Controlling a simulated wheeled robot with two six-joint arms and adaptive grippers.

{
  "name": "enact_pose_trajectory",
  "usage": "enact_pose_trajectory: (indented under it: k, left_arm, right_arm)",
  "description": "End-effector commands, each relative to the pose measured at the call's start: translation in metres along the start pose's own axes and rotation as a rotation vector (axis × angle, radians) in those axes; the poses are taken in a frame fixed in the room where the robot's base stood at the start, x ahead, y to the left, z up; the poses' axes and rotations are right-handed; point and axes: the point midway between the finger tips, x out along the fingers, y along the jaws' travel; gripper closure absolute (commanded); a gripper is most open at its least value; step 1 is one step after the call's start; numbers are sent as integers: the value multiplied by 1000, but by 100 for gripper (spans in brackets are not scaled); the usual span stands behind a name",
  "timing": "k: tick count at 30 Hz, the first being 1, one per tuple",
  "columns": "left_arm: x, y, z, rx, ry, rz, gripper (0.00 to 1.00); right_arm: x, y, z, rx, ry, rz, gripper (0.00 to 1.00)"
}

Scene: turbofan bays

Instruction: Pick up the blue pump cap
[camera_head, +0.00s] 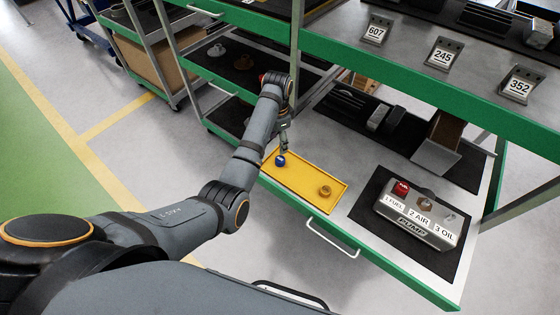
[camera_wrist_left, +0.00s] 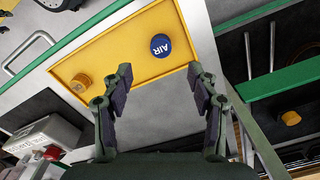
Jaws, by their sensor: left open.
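The blue pump cap (camera_head: 280,160) sits on the left part of the yellow tray (camera_head: 300,178). In the left wrist view the cap (camera_wrist_left: 160,45) shows a white AIR label on its top. My left gripper (camera_head: 284,143) is at the cap in the head view, just above or beside it. In the left wrist view my left gripper (camera_wrist_left: 160,76) is open and empty, and the cap shows beyond the gap between its fingertips. I cannot tell the exact height between them. My right gripper is not in view.
An orange-yellow cap (camera_head: 325,191) lies on the same tray. A grey pump unit (camera_head: 418,218) with a red cap (camera_head: 401,188) stands on a black mat to the right. The green-edged upper shelf (camera_head: 430,75) overhangs behind. A drawer handle (camera_head: 332,236) sticks out in front.

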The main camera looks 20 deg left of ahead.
Motion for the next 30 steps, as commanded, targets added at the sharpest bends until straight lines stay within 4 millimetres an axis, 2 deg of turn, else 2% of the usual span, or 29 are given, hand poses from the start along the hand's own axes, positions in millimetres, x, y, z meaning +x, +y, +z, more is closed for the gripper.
enact_pose_trajectory:
  k: [4, 12, 19, 25, 30]
  left_arm:
    - [3, 0, -1, 7, -4, 4, 40]
    - [46, 0, -1, 4, -3, 3, 40]
    - [56, 0, -2, 4, -2, 3, 40]
    - [91, -2, -5, 4, -4, 3, 40]
    - [104, -2, -6, 3, -1, 2, 40]
  right_arm:
    - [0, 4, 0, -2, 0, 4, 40]
    - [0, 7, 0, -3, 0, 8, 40]
    - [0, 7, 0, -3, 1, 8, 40]
    - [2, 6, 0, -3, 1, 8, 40]
    - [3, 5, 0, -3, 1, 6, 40]
